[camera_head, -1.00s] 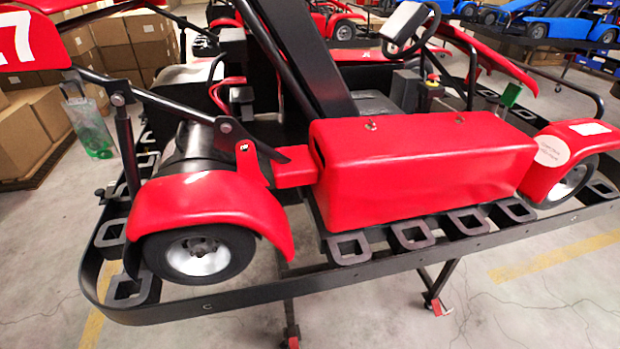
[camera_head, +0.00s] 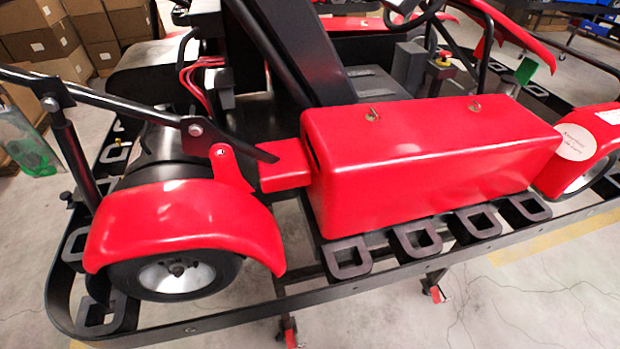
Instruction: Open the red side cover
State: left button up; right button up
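The red side cover (camera_head: 425,170) is a long glossy box on the near side of the kart, between the two wheels. It sits closed, as far as I can see, with small metal fasteners (camera_head: 372,115) on its top, one near the left end and another (camera_head: 474,106) further right. A dark opening shows at its upper left end. Neither of my grippers is in the head view.
A black bumper frame (camera_head: 400,271) with square loops runs along the near side. A red fender with a wheel (camera_head: 178,274) stands left, another red fender (camera_head: 590,140) right. Black bars cross at left. Cardboard boxes (camera_head: 45,40) stand behind.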

aim_at(431, 153)
jog(key=z, duration=0.2)
jog(key=k, duration=0.25)
jog(key=z, duration=0.95)
jog(key=k, duration=0.75)
jog(key=z, duration=0.2)
